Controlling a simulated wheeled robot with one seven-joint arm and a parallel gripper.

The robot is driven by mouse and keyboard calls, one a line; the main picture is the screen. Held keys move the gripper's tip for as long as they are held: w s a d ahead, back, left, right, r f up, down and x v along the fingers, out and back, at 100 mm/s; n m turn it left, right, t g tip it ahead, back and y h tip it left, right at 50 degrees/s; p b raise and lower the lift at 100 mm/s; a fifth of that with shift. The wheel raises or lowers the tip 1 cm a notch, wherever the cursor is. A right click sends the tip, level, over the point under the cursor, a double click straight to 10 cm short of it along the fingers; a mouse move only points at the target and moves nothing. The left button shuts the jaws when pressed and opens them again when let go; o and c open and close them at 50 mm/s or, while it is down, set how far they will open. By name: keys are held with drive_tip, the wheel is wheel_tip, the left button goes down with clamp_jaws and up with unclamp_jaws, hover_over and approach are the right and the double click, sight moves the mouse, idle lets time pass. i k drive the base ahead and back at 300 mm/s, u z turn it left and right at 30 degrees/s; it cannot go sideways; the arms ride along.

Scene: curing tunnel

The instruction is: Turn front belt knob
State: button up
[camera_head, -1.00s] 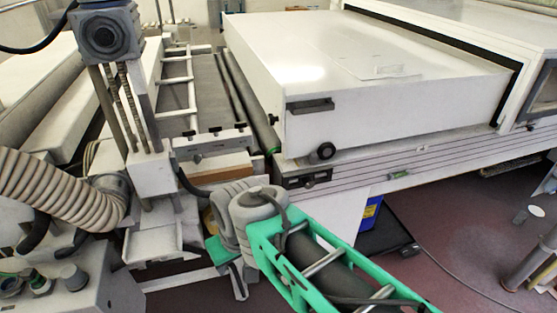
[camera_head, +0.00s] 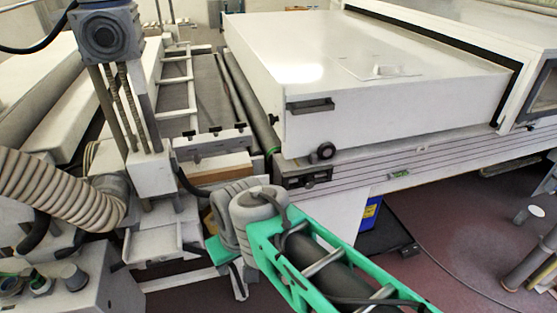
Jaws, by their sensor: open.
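A round black knob (camera_head: 325,151) sits at the lower front corner of the white tunnel hood (camera_head: 400,120). Below it, a dark panel with a small control (camera_head: 308,178) is set in the end of the belt rail. I cannot tell from the picture which of these is named the front belt knob. My arm, with its green frame and grey joint, comes in from the lower right and bends below and left of the knob. Nothing of mine touches the knob. The fingers of my gripper cannot be made out; the end of the arm is hidden behind its joint.
A black handle (camera_head: 310,105) sticks out of the hood above the knob. A ribbed hose (camera_head: 60,190) and a machine column (camera_head: 140,130) stand at the left. A control box (camera_head: 75,285) is at lower left. Open floor (camera_head: 450,240) lies at the right.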

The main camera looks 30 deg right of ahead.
sight(308, 183)
drive_tip(key=u, duration=1.25)
drive_tip(key=k, duration=0.8)
drive_tip(key=z, duration=0.15)
